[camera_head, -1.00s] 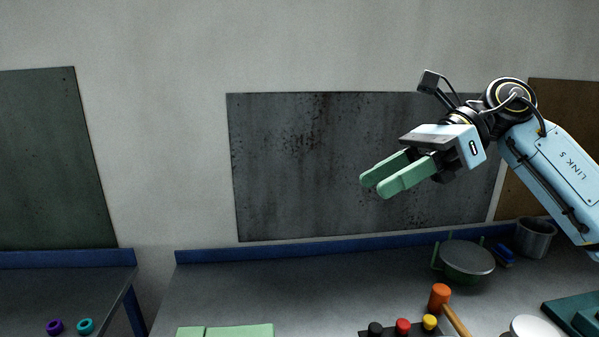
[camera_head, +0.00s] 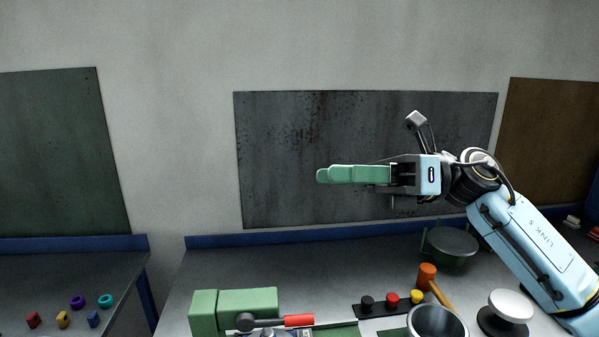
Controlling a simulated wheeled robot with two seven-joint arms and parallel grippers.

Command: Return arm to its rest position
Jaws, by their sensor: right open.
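My right gripper (camera_head: 322,175) is in the air above the workbench, in front of the dark wall panel. Its green fingers point left and look level. They overlap in this side-on view; the gripper is open and nothing shows between the fingers. My right arm (camera_head: 535,245) comes in from the lower right, its light blue link slanting up to the wrist. My left gripper does not show.
Below on the workbench (camera_head: 215,262) are a green pot (camera_head: 450,243), an orange-headed hammer (camera_head: 427,275), a button panel (camera_head: 380,308), a grey metal cup (camera_head: 437,322), a white disc-topped thing (camera_head: 511,305) and green blocks (camera_head: 248,302). A side table (camera_head: 60,275) holds small coloured pieces.

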